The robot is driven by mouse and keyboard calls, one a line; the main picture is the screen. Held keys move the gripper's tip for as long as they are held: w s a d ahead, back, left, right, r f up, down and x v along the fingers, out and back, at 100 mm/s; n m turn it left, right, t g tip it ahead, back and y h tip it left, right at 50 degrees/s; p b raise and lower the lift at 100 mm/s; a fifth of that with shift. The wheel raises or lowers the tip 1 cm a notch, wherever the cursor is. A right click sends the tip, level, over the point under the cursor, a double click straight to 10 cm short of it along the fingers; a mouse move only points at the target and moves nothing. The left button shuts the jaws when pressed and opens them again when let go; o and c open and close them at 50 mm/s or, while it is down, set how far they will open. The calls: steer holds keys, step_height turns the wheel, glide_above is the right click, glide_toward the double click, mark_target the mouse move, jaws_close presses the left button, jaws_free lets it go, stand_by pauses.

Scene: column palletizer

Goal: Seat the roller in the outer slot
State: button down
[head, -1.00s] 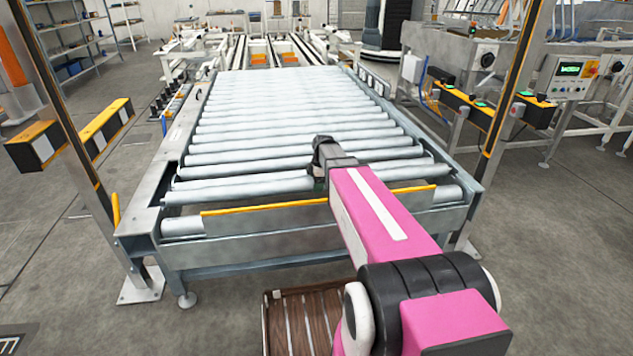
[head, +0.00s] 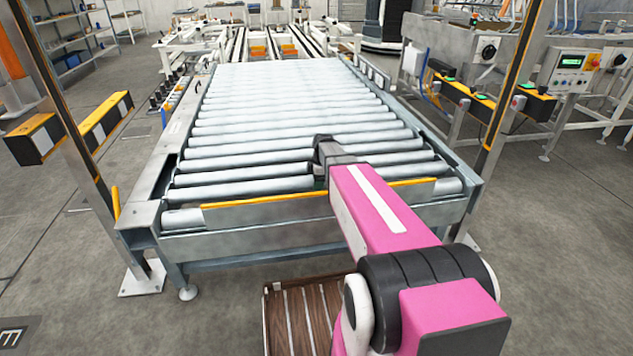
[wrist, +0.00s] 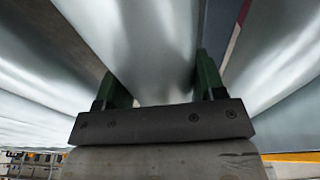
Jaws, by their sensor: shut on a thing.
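My gripper (head: 322,168) is low over the near end of the roller conveyor (head: 140,215). In the wrist view its green fingers (wrist: 158,88) are closed on either side of a pale metal roller (wrist: 150,45), which runs away between them. Neighbouring rollers lie on both sides, with a dark gap on the left. In the head view the hand covers the grip point, so I cannot tell exactly which row the held roller is in. The roller's ends and the outer slot are not clearly visible, so I cannot tell whether it is seated.
A yellow guard strip (head: 265,214) runs along the conveyor's near edge, with a roller end (head: 183,220) showing beside it. A slatted brown crate (head: 285,320) stands on the floor in front. Upright posts flank the conveyor. Control boxes (head: 570,62) stand at right.

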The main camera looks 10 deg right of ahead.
steer(key=shift+c, duration=0.7)
jaws_free()
